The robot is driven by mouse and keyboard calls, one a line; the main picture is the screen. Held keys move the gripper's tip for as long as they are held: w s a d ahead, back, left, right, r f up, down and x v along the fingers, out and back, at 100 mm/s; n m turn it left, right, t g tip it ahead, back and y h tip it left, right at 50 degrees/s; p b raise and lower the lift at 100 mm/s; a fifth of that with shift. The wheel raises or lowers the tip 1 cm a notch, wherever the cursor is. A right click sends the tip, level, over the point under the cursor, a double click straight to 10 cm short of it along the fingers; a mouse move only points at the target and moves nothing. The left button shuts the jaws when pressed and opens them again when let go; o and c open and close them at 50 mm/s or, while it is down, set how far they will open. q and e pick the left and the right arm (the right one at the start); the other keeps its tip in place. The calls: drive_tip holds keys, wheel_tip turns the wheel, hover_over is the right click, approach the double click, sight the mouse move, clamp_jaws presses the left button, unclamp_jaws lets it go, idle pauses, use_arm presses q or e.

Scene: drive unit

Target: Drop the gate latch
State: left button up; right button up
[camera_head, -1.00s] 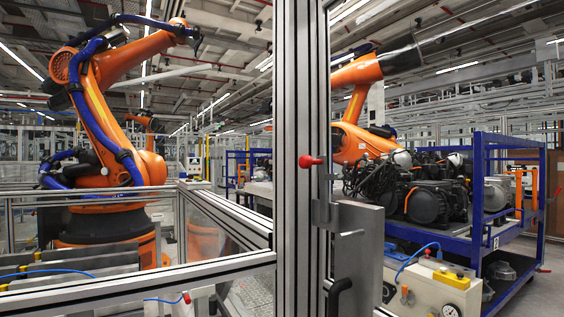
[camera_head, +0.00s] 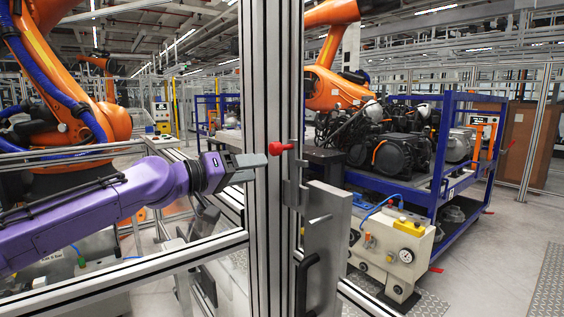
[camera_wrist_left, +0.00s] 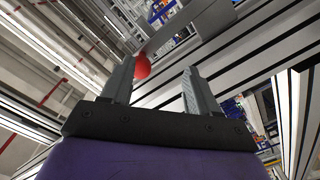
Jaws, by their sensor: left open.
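The gate latch (camera_head: 291,186) is a grey metal piece with a red knob (camera_head: 276,148) on a short red stem. It sits on the right side of the aluminium gate post (camera_head: 258,220), and the knob points left across the post's front. My purple left arm comes in from the left, and my left gripper (camera_head: 262,168) is open with its fingers just left of the knob. In the left wrist view the red knob (camera_wrist_left: 142,67) shows beyond the two spread fingers (camera_wrist_left: 160,85), roughly between their tips. I cannot tell whether they touch it. My right gripper is not in view.
A grey plate with a black handle (camera_head: 307,275) is below the latch, right of the post. Aluminium rails (camera_head: 130,278) run left from the post. A white pneumatic unit (camera_head: 392,245) and a blue rack (camera_head: 448,185) with motors stand behind. Floor is clear at right.

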sight(281, 147)
use_arm(q)
wheel_tip(281, 147, up, 4)
drive_tip(key=a, duration=0.1)
drive_tip(key=shift+m+h, duration=0.3)
drive_tip(key=shift+h, duration=0.1)
drive_tip(key=p+x, duration=0.5)
drive_tip(key=x, duration=0.4)
drive_tip(key=shift+d+r, duration=0.1)
drive_tip(key=shift+d, duration=0.2)
drive_tip(key=shift+w+d, duration=0.2)
drive_tip(key=shift+w, duration=0.1)
drive_tip(key=shift+f, duration=0.2)
